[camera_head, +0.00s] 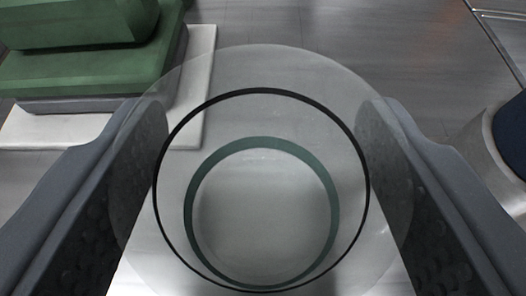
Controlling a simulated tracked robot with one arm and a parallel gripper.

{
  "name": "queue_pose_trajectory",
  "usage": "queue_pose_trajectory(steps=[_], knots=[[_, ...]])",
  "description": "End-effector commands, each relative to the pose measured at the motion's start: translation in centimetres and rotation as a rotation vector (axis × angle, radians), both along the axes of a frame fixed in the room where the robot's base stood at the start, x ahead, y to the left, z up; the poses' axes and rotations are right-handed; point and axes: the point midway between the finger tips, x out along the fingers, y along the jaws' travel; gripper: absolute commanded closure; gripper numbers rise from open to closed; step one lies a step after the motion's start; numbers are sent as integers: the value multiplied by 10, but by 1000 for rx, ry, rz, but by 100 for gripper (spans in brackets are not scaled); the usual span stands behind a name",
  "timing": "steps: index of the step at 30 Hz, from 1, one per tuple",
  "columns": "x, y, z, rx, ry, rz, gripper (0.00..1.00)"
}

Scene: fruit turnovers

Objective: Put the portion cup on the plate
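The portion cup is a clear round cup (262,215) in the lower middle of the view. It has a wide see-through rim, a thin black ring and a smaller dark green ring inside. My gripper (262,140) has one finger on each side of the cup. The see-through rim overlaps both fingers, and the black ring lies close to both inner faces. I cannot tell whether the fingers press on the cup, or whether it rests on the surface below. I cannot make out the plate with certainty.
A green block-like object (95,75) on a grey base stands on a white board (195,90) at the upper left. A pale curved object with a dark blue inside (505,150) is cut off at the right edge. The grey surface (330,30) at the top is clear.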

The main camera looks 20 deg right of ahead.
Motion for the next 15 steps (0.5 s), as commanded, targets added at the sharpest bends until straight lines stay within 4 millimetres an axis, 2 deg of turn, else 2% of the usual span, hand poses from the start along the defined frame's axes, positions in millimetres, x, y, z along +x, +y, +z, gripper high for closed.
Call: queue_pose_trajectory(steps=[1, 2, 3, 4, 15], knots=[[0, 0, -2, 0, 1, 0, 62], [0, 0, -2, 0, 0, 0, 32], [0, 0, -1, 0, 0, 0, 21], [0, 0, -1, 0, 0, 0, 18], [-2, 1, 2, 1, 1, 1, 18]])
